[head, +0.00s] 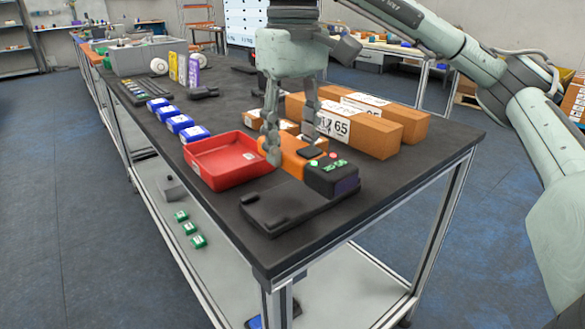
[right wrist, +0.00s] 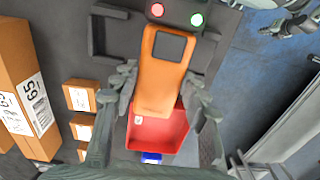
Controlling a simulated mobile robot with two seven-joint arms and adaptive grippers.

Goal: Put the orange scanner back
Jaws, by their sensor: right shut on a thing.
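My right gripper (head: 290,140) reaches down from above and is shut on the orange scanner (head: 296,166), one finger on each side of its orange body. The flat black holder (head: 272,211) lies on the table just in front of the scanner. In the right wrist view the scanner (right wrist: 160,83) lies between the fingers, and parts of the holder (right wrist: 100,37) show beside its head. I cannot tell whether scanner and holder touch.
A red tray (head: 225,177) lies left of the scanner. Large brown boxes (head: 385,140) and smaller ones stand close on the right. Blue-and-white boxes (head: 180,123) line the left edge. The table's near right corner is bare.

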